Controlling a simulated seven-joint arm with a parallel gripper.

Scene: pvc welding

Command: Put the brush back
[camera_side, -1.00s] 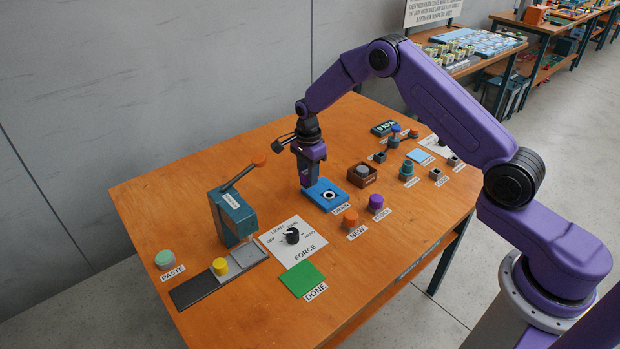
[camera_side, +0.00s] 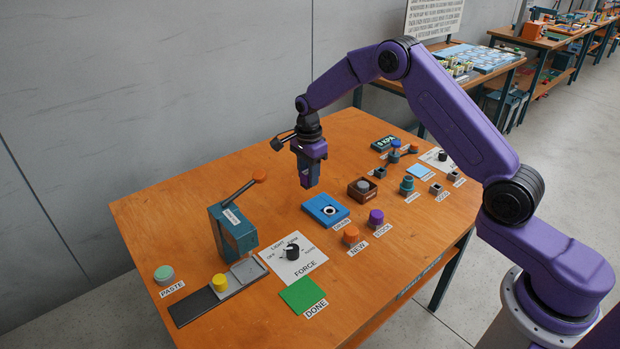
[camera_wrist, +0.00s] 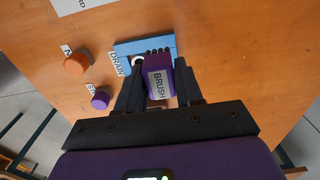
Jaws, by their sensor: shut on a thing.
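My gripper (camera_side: 307,176) is shut on the brush (camera_wrist: 158,80), a purple block with a white BRUSH label in the wrist view. Dark bristles show at the brush's far end. My gripper holds it in the air, above and a little behind the blue DRAIN block (camera_side: 325,211), which has a dark round hole with a white ring. The brush appears apart from the block, though the wrist view (camera_wrist: 166,46) shows it overlapping the block's near edge. In the side view the brush is mostly hidden by my gripper.
Orange NEW (camera_side: 350,234) and purple STOCK (camera_side: 376,217) pieces stand in front. A teal lever press (camera_side: 232,228), a FORCE dial (camera_side: 292,252) and a green DONE pad (camera_side: 302,295) lie left and front. The back-left table is clear.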

